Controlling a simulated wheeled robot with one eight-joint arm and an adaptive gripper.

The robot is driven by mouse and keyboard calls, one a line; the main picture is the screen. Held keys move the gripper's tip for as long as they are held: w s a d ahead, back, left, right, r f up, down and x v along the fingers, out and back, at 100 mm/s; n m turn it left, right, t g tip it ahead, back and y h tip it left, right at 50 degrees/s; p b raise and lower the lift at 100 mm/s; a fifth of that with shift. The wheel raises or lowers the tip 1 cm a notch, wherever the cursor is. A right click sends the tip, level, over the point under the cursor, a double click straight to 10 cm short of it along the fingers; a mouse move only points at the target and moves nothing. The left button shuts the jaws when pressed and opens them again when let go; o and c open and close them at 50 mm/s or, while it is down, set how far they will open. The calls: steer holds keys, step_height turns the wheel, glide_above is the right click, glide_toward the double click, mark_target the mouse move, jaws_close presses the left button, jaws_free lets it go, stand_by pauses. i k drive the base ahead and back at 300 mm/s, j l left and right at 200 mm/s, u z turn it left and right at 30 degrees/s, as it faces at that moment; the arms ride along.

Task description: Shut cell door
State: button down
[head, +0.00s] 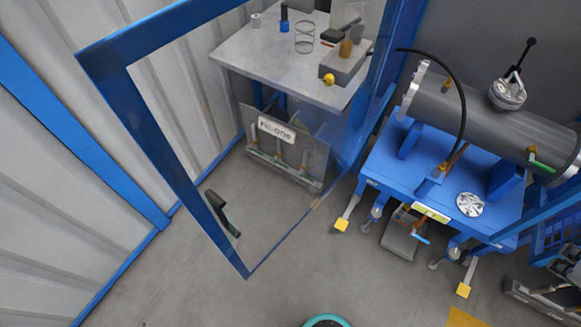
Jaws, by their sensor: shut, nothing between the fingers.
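The cell door (172,150) is a blue frame with a clear pane, on the left of the head view. It stands open, swung out from the blue post on its right. Its free edge runs from the upper left down to a low corner near the floor. A dark handle (222,213) is on the free-edge side, low in the view. Through the pane and above it I see the bench inside. My gripper is not in this view.
A grey workbench (260,55) with small parts stands behind the door. A blue stand (390,165) with yellow-tipped feet holds a large grey cylinder (450,110) to the right. Ribbed white walls (60,245) are at left. Grey floor is clear below the door.

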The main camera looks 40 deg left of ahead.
mark_target(105, 62)
steer(key=k+j, duration=0.5)
steer(key=j, duration=0.15)
steer(key=k+j, duration=0.5)
steer(key=j, duration=0.2)
steer(key=z, duration=0.05)
